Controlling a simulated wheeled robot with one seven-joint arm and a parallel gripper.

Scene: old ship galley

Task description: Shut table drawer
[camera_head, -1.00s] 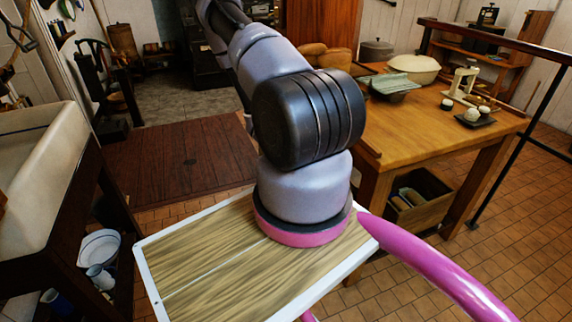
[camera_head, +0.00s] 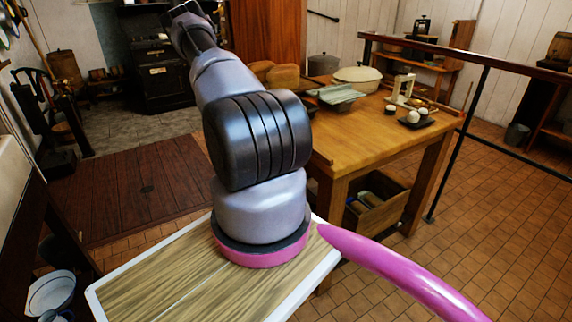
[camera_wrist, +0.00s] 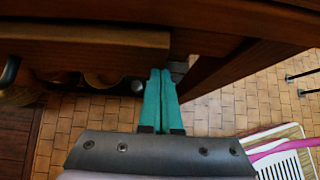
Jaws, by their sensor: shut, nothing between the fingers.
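The wooden table (camera_head: 385,135) stands right of my arm in the head view. In the wrist view, a wooden drawer-like front (camera_wrist: 85,42) runs across the upper left under the dark tabletop edge (camera_wrist: 235,18). A dark rounded knob (camera_wrist: 9,72) shows at its left. How far the drawer stands out cannot be told. My gripper (camera_wrist: 160,74) is shut and empty, its teal fingertips close to the front's lower right corner; I cannot tell if they touch. A table leg (camera_wrist: 215,72) is right of them. In the head view, the gripper and that drawer are not discernible.
A wooden box (camera_head: 380,205) with things in it sits under the table. A covered dish (camera_head: 357,79), a green tray (camera_head: 335,94) and a dark plate (camera_head: 415,121) are on top. A dark railing (camera_head: 470,110) stands right. Tiled floor (camera_head: 490,215) is open in front.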

